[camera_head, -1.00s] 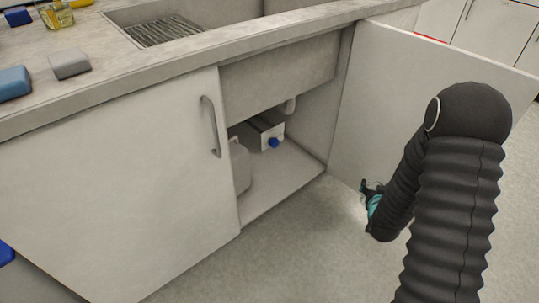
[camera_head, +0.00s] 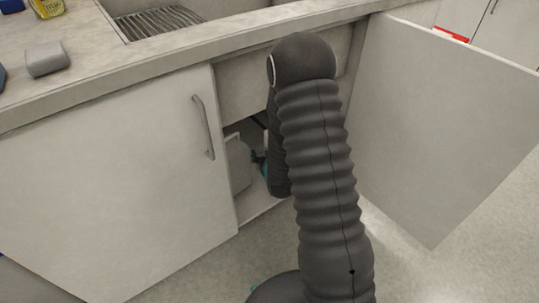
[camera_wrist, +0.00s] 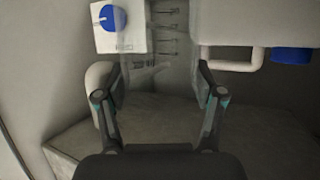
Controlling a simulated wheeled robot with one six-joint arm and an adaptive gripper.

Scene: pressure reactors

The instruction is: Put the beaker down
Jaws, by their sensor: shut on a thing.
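A clear beaker (camera_wrist: 158,48) with dark graduation marks stands between the fingers of my gripper (camera_wrist: 158,74) in the wrist view. The gripper is shut on it, one finger on each side. The beaker's top runs out of the picture. The pale cabinet floor (camera_wrist: 160,120) lies below and behind it; I cannot tell whether the beaker touches it. In the head view, my gripper reaches into the under-sink cabinet, and my arm hides most of it and the beaker.
The right cabinet door (camera_head: 440,120) stands open; the left door (camera_head: 110,180) is shut. A pale container (camera_head: 238,162) is inside at the left. A white box with a blue knob (camera_wrist: 112,18), a white pipe (camera_wrist: 232,66) and a blue part (camera_wrist: 292,55) show behind the beaker.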

